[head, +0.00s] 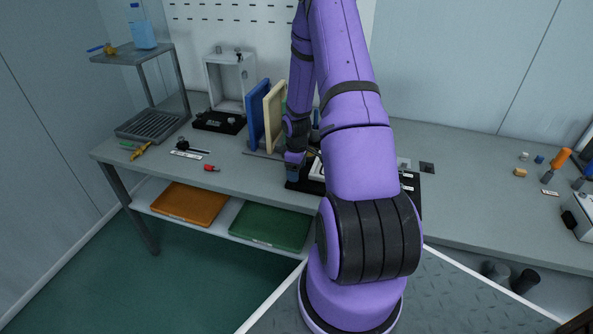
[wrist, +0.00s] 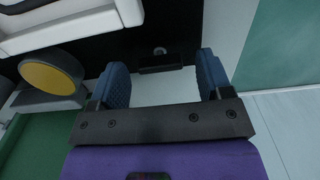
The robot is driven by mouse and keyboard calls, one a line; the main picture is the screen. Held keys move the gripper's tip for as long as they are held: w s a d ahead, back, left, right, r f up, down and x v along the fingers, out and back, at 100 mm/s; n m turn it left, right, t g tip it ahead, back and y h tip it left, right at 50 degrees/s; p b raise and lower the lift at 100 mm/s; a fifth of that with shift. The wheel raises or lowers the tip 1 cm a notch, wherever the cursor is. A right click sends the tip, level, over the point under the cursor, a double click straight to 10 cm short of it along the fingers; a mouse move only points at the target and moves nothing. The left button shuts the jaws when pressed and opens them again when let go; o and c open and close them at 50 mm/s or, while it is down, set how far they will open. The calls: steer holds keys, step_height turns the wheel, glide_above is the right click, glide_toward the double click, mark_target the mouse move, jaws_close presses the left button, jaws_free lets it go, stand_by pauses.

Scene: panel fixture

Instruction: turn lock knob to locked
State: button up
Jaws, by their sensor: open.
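In the wrist view a small dark block with a round grey piece (wrist: 160,60) sits on a black panel (wrist: 175,30), just ahead of and between my fingertips. It may be the lock knob, but I cannot tell which way it is turned. My gripper (wrist: 163,80) is open, with its two blue fingers apart and nothing held between them. In the head view my gripper (head: 294,170) is low over the left end of the black panel (head: 412,190) on the bench. My arm hides most of the panel there.
In the wrist view a yellow disc (wrist: 48,76) and a white housing (wrist: 60,25) are left of my fingers. In the head view blue (head: 257,115) and cream (head: 273,115) upright boards stand close behind my gripper. The bench right of my arm (head: 470,190) is mostly clear.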

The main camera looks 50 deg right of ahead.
steer(key=shift+f, duration=0.25)
steer(key=c, duration=0.9)
